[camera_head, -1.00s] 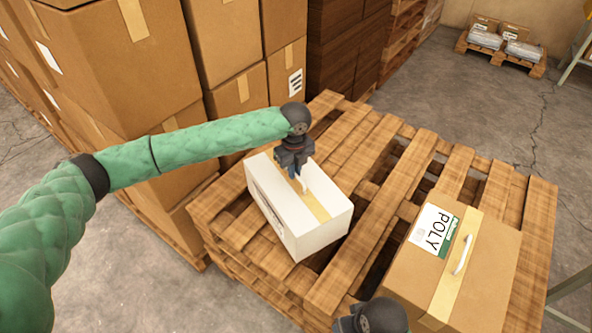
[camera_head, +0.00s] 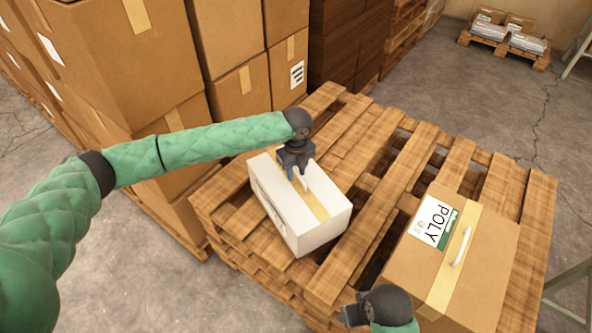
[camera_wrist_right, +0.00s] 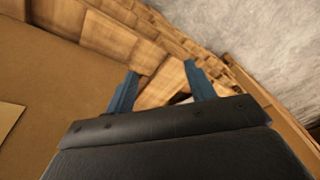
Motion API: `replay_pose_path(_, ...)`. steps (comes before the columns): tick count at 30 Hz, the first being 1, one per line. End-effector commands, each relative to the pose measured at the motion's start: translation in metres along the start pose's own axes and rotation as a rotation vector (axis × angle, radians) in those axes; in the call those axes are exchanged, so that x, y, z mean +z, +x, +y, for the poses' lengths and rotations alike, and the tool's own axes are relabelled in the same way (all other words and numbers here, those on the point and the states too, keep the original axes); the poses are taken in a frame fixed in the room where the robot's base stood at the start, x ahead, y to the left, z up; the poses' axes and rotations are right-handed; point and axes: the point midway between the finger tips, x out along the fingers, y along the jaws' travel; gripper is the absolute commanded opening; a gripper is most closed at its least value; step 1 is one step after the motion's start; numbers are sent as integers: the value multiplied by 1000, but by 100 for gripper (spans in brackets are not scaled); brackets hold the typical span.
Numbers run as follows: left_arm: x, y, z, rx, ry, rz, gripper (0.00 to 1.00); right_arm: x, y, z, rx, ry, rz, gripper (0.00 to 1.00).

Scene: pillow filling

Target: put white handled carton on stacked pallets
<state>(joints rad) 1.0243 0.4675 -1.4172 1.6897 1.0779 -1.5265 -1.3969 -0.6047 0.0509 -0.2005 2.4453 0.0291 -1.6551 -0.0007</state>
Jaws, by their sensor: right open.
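The white handled carton (camera_head: 300,225) lies upright on the top of the stacked pallets (camera_head: 375,215), near their left side, with a tan tape strip along its top. My left gripper (camera_head: 298,178) points down at the carton's top, around or right beside its handle. The handle is mostly hidden by the fingers, and I cannot tell if they grip it. My right gripper (camera_wrist_right: 162,78) is open in the right wrist view, with nothing clearly between its fingers. In the head view its wrist shows at the bottom, left of the brown carton.
A brown carton (camera_head: 490,250) with a POLY label and white handle sits at the right of the pallets. Tall stacks of brown boxes (camera_head: 110,50) stand behind and left. A small loaded pallet (camera_head: 503,48) lies at the far right. Bare slats lie between the two cartons.

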Motion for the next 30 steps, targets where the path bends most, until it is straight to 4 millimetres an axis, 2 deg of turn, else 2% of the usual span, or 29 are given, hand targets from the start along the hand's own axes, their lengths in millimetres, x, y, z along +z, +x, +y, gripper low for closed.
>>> replay_pose_path(5,0,-1,0,0,0,0,30,0,1,0,-1,-1,0,55)
replay_pose_path(10,1,-15,0,-1,0,-1,30,0,6,-2,-6,-2,8,55)
replay_pose_path(24,0,-99,0,-2,1,-1,30,-8,39,-19,-48,-22,70,55)
replay_pose_path(30,0,-117,0,0,-1,0,30,-11,42,-24,-56,-33,90,55)
